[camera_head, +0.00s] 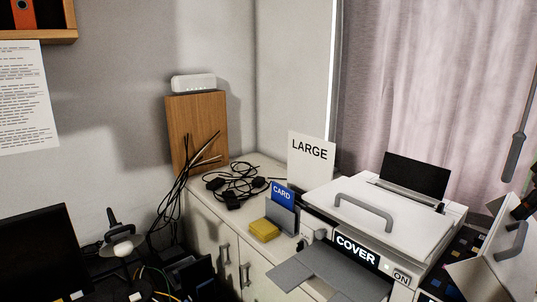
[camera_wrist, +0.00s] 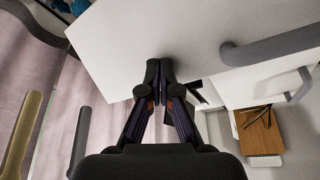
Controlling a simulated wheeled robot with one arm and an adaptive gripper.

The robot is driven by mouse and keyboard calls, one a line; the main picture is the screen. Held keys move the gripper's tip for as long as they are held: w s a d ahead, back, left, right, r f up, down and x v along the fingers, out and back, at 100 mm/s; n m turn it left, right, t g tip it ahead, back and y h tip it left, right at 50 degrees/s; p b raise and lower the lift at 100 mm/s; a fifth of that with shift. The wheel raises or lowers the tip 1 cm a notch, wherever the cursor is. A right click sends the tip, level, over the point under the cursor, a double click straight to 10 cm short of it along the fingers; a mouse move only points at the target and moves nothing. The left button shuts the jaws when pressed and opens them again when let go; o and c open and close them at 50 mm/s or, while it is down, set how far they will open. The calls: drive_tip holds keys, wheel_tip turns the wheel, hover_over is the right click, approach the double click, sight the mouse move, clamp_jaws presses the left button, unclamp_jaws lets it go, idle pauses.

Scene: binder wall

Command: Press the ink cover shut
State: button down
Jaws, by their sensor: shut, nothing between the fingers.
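A white panel with a grey handle (camera_head: 515,242) stands tilted at the right edge of the head view, beside the white printer (camera_head: 455,222); it looks like the ink cover, raised. A dark bay with small coloured squares (camera_head: 462,243) lies between it and the printer. In the wrist view a white panel (camera_wrist: 190,30) with a grey handle (camera_wrist: 275,45) fills the upper middle, probably the same cover. My gripper (camera_wrist: 158,68) is shut and empty in front of this panel; I cannot tell whether its fingertips touch it. A dark part at the head view's right edge may be my gripper.
The printer's top lid has its own grey handle (camera_head: 365,206), with a COVER label (camera_head: 357,251) at the front. A LARGE sign (camera_head: 311,158), a blue CARD holder (camera_head: 282,193) and cables (camera_head: 235,185) stand left. A tool handle (camera_head: 515,158) hangs before the curtain (camera_head: 415,80).

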sight(506, 209)
drive_tip(key=shift+w+a+f+b, duration=0.35)
drive_tip(key=shift+w+a, duration=0.2)
drive_tip(key=shift+w, duration=0.15)
drive_tip(key=shift+w+a+f, duration=0.1)
idle(0.4)
drive_tip(key=shift+w+a+f+b, duration=0.3)
drive_tip(key=shift+w+a+f, duration=0.15)
drive_tip(key=shift+w, duration=0.1)
idle(0.4)
drive_tip(key=shift+w+a+f+b, duration=0.4)
drive_tip(key=shift+w+a+f, duration=0.1)
drive_tip(key=shift+w+f, duration=0.15)
idle(0.4)
